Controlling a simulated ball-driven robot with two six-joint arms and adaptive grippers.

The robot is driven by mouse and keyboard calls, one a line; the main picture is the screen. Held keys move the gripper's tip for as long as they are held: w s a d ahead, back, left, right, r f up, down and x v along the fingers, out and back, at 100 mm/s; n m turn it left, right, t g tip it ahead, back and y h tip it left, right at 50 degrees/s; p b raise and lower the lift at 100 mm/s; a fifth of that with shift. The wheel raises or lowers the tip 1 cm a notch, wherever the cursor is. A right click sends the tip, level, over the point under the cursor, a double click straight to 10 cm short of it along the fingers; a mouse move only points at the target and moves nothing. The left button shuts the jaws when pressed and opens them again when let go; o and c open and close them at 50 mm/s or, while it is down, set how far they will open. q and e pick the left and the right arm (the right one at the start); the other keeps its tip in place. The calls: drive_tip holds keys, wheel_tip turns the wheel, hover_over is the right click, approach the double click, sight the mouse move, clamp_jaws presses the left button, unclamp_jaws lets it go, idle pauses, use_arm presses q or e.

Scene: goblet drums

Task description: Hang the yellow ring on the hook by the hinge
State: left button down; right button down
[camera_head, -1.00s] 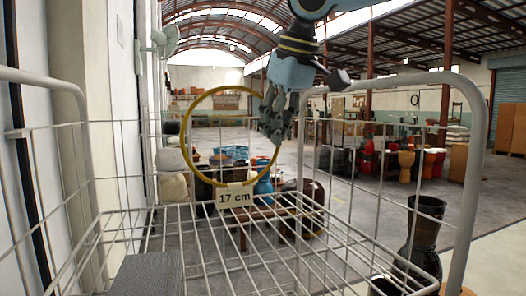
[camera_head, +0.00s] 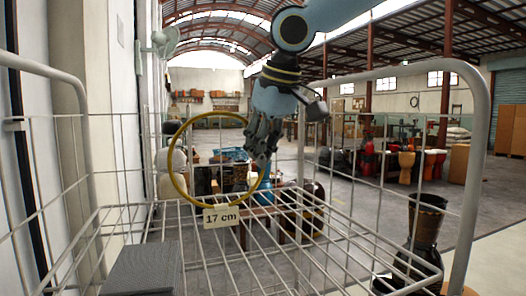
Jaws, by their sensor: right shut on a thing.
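The yellow ring (camera_head: 169,163) hangs upright in the middle of the camera_head view, with a "17 cm" tag (camera_head: 221,217) at its bottom. My right gripper (camera_head: 262,155) is shut on the ring's right side, and the ring is held in the air above the wire cart. My left gripper is not in view. I cannot make out a hook or a hinge in this view.
A wire cart (camera_head: 480,165) with a thick grey tube frame surrounds the near space. A dark grey box (camera_head: 142,268) sits at its front left. Dark drums (camera_head: 425,225) stand at right; more drums (camera_head: 405,167) stand farther back.

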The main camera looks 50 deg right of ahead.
drive_tip(key=c, duration=1.4)
unclamp_jaws()
drive_tip(key=shift+r, duration=0.45)
drive_tip(key=p+v, duration=0.3)
drive_tip(key=v, duration=0.8)
drive_tip(key=shift+s+r+p, duration=0.1)
drive_tip(key=shift+s+p, duration=0.15)
drive_tip(key=shift+p, duration=0.15)
